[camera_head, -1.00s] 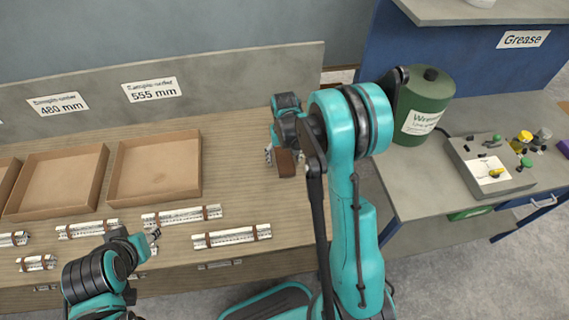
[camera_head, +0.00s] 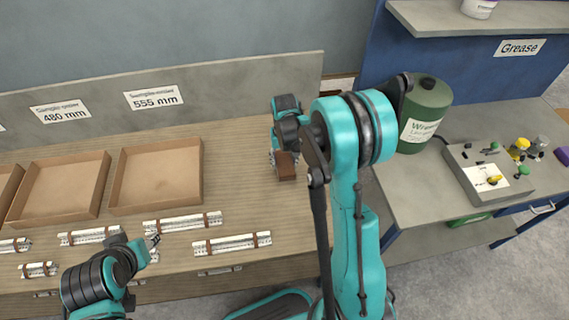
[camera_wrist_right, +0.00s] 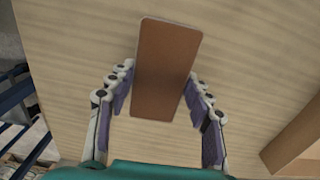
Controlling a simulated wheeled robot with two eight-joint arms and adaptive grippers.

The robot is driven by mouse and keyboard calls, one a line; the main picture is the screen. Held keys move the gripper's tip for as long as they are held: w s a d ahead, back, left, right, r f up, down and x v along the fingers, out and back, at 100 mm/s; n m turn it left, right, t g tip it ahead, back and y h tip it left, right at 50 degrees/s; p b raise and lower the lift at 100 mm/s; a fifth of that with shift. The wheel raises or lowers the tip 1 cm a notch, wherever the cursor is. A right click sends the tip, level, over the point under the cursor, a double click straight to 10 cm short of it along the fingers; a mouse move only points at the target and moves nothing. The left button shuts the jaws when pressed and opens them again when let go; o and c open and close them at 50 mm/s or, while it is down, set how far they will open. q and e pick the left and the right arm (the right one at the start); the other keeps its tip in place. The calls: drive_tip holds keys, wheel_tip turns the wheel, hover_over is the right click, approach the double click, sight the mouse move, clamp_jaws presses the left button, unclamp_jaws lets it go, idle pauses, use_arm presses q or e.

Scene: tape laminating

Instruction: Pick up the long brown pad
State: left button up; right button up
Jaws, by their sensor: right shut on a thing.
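The long brown pad (camera_wrist_right: 166,70) stands out between the fingers of my right gripper (camera_wrist_right: 153,95) in the right wrist view, its long side running away from the palm. In the head view my right gripper (camera_head: 284,160) points down over the right part of the wooden table, with the brown pad (camera_head: 287,166) at its fingers. It is shut on the pad. I cannot tell whether the pad is clear of the tabletop. My left gripper (camera_head: 152,242) is low at the left, near the wrapped bundles; its finger opening is too small to read.
Shallow brown trays (camera_head: 155,177) stand along the back of the table (camera_head: 240,160). Several silvery bundles with brown bands (camera_head: 232,243) lie at the front. A green canister (camera_head: 425,115) and a grey box with knobs (camera_head: 490,172) stand on the right bench. The tabletop around my right gripper is clear.

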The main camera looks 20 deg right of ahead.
wheel_tip(320, 180, up, 2)
drive_tip(key=shift+r+p, duration=0.2)
drive_tip(key=shift+p, duration=0.2)
drive_tip(key=s+d+r+p, duration=0.3)
drive_tip(key=s+d+r, duration=0.2)
drive_tip(key=s, duration=0.5)
drive_tip(key=shift+s+r, duration=0.25)
drive_tip(key=shift+r, duration=0.4)
drive_tip(key=shift+d, duration=0.1)
